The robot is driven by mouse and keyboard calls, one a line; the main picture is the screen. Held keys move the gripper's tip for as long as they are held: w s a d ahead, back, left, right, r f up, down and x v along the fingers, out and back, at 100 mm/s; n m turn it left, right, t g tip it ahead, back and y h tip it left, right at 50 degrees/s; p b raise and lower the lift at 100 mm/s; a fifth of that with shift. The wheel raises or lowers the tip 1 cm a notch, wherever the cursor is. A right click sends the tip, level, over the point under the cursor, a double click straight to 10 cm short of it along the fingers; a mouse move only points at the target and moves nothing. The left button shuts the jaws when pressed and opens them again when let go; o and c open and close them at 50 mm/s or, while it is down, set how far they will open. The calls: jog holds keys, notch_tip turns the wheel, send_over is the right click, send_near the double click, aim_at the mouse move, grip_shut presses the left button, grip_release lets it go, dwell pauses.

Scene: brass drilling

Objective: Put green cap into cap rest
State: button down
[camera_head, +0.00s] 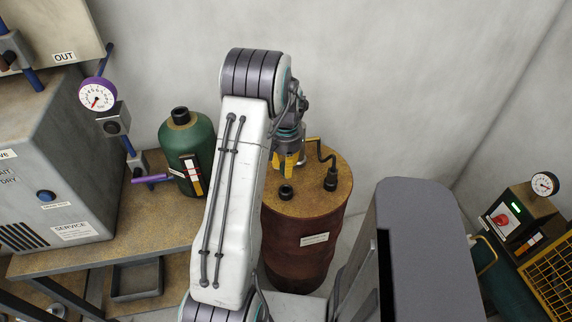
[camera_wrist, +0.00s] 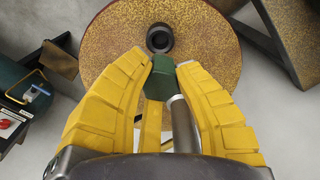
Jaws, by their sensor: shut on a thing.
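My gripper (camera_wrist: 160,68) has its yellow fingers closed on a green cap (camera_wrist: 157,80) in the wrist view. The cap is between the fingertips, above the drum top. A black ring with an open centre, which looks like the cap rest (camera_wrist: 159,38), lies on the drum just beyond the cap in that view. In the head view the ring (camera_head: 286,192) is on the drum top, below and close to my gripper (camera_head: 288,162). The gap between cap and ring cannot be judged exactly. The cap is not discernible in the head view.
The rusty drum (camera_head: 305,240) also carries a black fitting with a bent pipe (camera_head: 331,178), right of the ring. A green bottle (camera_head: 190,150) stands on the bench (camera_head: 160,235) at left. A machine with a yellow grille (camera_head: 550,275) is at far right.

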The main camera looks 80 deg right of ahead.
jog(key=shift+f+b, duration=1.55)
jog(key=shift+f, duration=1.15)
jog(key=shift+f+b, duration=1.3)
jog(key=shift+b, duration=0.05)
jog(key=shift+c, duration=1.7)
grip_release()
jog(key=shift+r, duration=0.1)
jog(key=shift+r+p, duration=2.25)
jog(key=shift+r, duration=1.15)
